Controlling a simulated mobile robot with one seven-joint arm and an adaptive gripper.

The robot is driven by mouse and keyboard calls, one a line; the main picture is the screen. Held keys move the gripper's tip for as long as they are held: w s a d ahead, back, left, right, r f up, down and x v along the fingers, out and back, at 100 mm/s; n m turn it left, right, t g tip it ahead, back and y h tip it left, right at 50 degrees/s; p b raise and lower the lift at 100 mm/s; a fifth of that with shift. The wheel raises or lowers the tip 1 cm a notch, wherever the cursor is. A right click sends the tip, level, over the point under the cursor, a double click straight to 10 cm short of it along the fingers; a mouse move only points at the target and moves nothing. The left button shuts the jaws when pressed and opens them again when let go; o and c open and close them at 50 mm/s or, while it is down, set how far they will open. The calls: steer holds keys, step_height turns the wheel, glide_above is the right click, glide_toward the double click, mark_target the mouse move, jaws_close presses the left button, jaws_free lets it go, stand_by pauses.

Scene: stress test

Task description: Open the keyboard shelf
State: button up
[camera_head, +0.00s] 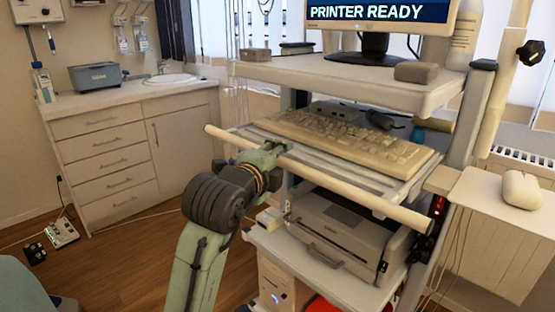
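The keyboard shelf (335,171) is a pale tray under the top of a white cart. A beige keyboard (345,140) lies on it. A long cream handle bar (375,200) runs along the shelf's front edge. My gripper (272,147) is at the bar's left part, seen from behind with my green arm below it. Its fingers are mostly hidden, so I cannot tell whether they are closed around the bar. The shelf's front juts out past the cart's top.
A monitor (380,18) stands on the cart's top board (345,75). A printer (345,235) sits on a lower shelf. A mouse (521,188) rests on a side board (500,215) at right. Drawers and a sink counter (125,102) stand at left. Wooden floor is open between.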

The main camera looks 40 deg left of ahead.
jaws_close()
stand_by(0.3)
stand_by(0.4)
